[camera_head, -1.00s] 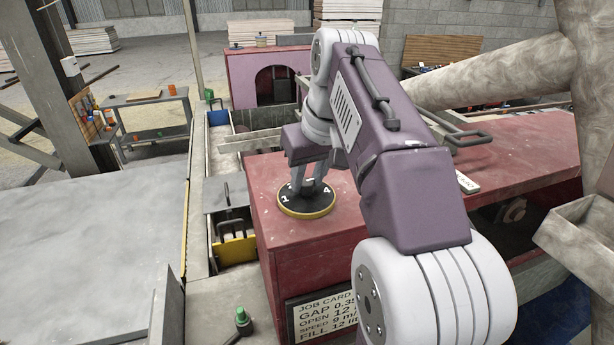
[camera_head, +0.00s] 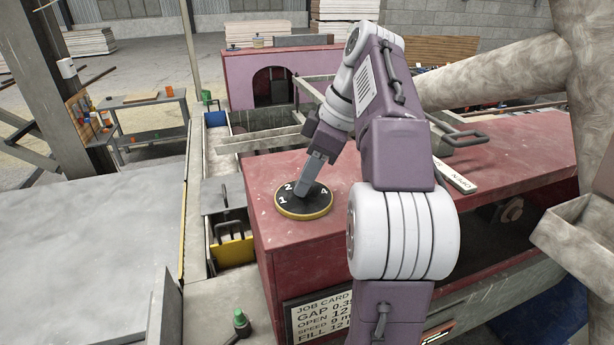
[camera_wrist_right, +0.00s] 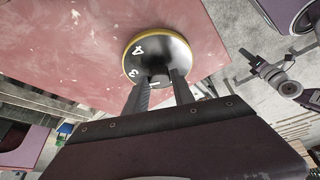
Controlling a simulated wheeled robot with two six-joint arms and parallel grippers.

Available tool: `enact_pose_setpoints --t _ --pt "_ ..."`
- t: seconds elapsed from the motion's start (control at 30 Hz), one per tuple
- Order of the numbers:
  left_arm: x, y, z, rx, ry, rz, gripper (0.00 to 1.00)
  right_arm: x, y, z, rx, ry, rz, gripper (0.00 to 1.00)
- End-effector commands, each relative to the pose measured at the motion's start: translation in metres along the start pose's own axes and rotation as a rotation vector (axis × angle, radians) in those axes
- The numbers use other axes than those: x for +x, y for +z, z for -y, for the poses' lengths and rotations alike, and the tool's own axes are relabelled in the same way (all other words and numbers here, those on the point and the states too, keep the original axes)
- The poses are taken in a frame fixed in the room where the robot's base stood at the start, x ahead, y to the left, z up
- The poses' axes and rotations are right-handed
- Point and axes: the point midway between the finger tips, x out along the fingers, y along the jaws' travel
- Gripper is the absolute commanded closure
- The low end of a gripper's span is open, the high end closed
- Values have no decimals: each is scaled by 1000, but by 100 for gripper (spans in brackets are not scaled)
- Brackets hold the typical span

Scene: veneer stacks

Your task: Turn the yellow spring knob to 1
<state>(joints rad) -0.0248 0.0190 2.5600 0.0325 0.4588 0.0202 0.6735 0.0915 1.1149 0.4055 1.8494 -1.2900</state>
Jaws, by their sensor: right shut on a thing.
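The yellow spring knob (camera_head: 292,206) is a black disc with a yellow rim, on the left end of the red machine top in the head view. White figures 1, 2 and 4 show on its face. My right gripper (camera_head: 302,192) comes down on the knob's middle, tilted, its fingers shut on the knob. In the right wrist view the knob (camera_wrist_right: 168,48) shows figures 4 and 3, and my right gripper's fingers (camera_wrist_right: 160,84) reach onto its centre, hiding the grip part. My left gripper is not in view.
The red machine top (camera_head: 375,180) is clear around the knob, with a white OPEN plate (camera_head: 455,176) further right. A job card (camera_head: 320,312) is on its front. A green-topped button (camera_head: 241,318) stands in front. A grey table (camera_head: 80,240) fills the left.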

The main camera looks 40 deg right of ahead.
Motion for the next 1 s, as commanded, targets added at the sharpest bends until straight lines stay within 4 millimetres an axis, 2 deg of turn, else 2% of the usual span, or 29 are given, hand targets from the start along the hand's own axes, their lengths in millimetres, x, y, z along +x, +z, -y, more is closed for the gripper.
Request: enact_pose_setpoints --t 0.4,1.0 --pt "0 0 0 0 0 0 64 0 0 -2 -200 -84 0 100" --pt "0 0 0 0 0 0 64 0 0 -2 -242 -102 2 100"
